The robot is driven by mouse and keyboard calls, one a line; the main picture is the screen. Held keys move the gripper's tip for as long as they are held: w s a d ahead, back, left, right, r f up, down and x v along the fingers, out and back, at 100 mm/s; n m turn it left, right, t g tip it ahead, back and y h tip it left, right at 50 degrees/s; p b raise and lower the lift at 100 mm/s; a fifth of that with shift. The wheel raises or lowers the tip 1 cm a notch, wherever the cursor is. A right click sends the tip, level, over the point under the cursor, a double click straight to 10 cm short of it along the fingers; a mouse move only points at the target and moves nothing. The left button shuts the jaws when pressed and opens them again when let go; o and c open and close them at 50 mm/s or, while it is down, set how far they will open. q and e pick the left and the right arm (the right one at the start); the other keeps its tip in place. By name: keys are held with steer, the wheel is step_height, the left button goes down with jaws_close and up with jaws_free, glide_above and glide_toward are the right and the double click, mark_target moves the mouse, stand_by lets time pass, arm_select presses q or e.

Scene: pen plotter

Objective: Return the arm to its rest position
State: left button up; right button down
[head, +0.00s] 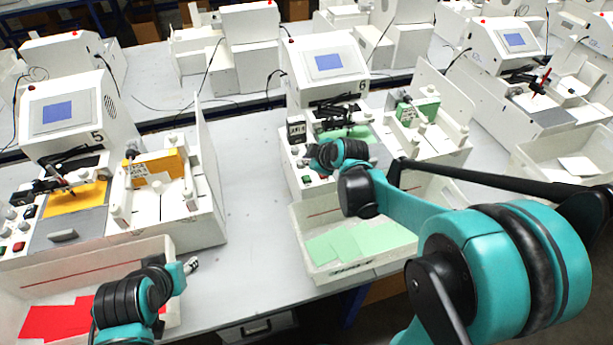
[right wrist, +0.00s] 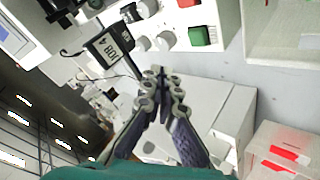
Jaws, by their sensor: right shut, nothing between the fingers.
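My right arm reaches in from the right in the head view. Its gripper (head: 312,166) is over the left front of the plotter marked 6 (head: 328,62), partly hidden by my wrist. In the right wrist view the fingers (right wrist: 163,88) are together and empty, in front of a panel with a green button (right wrist: 201,35), a red button (right wrist: 187,3) and a black job sign (right wrist: 110,50). I cannot tell whether they touch anything.
A white bin (head: 300,235) with green cards (head: 350,243) stands in front of plotter 6. A green stack (head: 420,108) sits in the holder to its right. Plotter 5 (head: 65,105) with yellow cards is at left. Bare table (head: 245,170) lies between the stations.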

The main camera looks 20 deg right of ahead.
stand_by(0.5)
steer(key=s+f+m+g+h+b, duration=0.1)
steer(key=s+m, duration=0.5)
steer(key=s, duration=0.6)
steer(key=s+f+m+g+h+b, duration=0.1)
steer(key=s+m+b, duration=0.3)
steer(key=s, duration=0.9)
steer(key=shift+f+m, duration=0.9)
